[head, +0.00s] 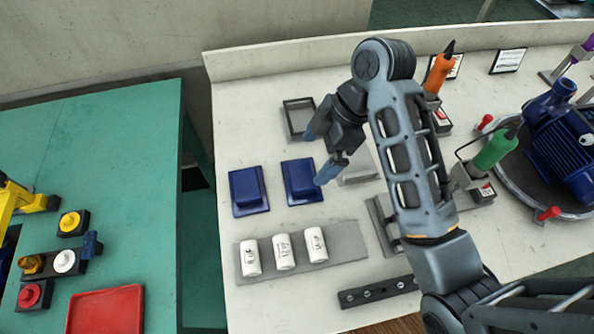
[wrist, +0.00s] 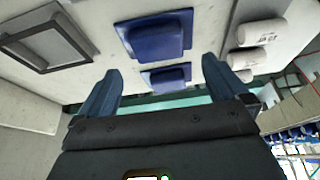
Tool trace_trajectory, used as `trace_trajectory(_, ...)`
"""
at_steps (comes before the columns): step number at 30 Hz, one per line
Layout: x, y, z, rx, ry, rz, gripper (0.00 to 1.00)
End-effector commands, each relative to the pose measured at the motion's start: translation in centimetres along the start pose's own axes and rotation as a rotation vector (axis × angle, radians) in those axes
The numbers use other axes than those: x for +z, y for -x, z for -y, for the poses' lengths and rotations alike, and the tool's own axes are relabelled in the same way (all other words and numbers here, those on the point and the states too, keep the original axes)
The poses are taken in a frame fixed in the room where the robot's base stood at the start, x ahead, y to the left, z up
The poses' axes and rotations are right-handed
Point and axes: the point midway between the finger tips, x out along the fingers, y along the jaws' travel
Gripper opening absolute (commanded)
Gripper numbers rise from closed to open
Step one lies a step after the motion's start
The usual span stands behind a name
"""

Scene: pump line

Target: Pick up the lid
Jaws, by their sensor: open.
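Two dark blue lids, each a raised block on a flat flange, lie side by side on the pale table. In the head view the left lid (head: 247,188) is clear of my arm, and the right lid (head: 299,180) is close to my gripper (head: 319,150). In the wrist view the larger, nearer lid (wrist: 158,36) and the farther lid (wrist: 166,76) both show beyond my gripper (wrist: 162,75). My gripper's blue fingers are spread, with nothing between them. It is above the table, up and right of the right lid in the head view, and apart from both lids.
A black-framed tray (head: 298,119) lies behind the lids. A grey plate (head: 347,240) with three white cylinders is in front. Orange (head: 439,73) and green (head: 494,151) tools and a blue pump (head: 561,130) stand right. A green table (head: 110,130) stands left across a gap.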

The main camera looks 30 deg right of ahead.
Motion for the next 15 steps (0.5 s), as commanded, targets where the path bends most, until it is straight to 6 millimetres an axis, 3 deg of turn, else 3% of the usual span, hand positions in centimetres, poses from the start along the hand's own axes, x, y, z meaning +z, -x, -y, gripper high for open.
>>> trace_trajectory(3, 0.2, -1.5, 0.0, 0.000, 0.002, 0.000, 1.00)
trace_trajectory(15, 0.1, -3.5, -0.2, 0.001, 0.001, 0.000, 1.00)
